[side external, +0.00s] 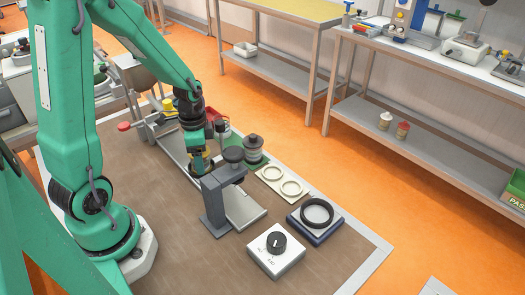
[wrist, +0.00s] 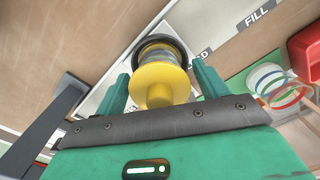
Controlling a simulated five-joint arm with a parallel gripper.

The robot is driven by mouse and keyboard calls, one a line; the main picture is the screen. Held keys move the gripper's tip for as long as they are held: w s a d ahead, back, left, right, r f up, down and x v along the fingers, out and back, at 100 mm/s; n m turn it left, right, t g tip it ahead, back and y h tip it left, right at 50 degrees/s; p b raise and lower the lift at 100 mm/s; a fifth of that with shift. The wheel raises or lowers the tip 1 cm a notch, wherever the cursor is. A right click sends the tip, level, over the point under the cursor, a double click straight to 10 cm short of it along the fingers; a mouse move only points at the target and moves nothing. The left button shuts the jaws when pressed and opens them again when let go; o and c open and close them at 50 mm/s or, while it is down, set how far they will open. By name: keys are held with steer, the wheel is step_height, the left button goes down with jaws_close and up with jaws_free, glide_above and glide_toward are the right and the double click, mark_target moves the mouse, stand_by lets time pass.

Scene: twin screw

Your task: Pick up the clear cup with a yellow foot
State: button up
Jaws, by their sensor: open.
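The cup with the yellow foot (wrist: 158,80) shows in the wrist view, its yellow end toward the camera. Behind the yellow part are a greyish, see-through-looking body and a dark ring. My gripper (wrist: 162,82) is open, with one green finger on each side of the cup; I cannot tell whether either finger touches it. In the side external view my gripper (side external: 200,168) is low over the work area, and a bit of yellow (side external: 207,158) shows at it. The stand in front partly hides the fingers there.
A grey stand with a dark round top (side external: 216,205) is close in front of my gripper. A dark-lidded jar (side external: 253,150) is just right. A cream two-ring holder (side external: 282,182), a black ring on a base (side external: 316,213) and a dial box (side external: 276,250) lie further right. A red bin (wrist: 305,50) is nearby.

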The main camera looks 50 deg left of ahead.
steer(key=shift+f, duration=0.1)
stand_by(0.4)
steer(key=c, duration=0.9)
steer(key=shift+r, duration=5.05)
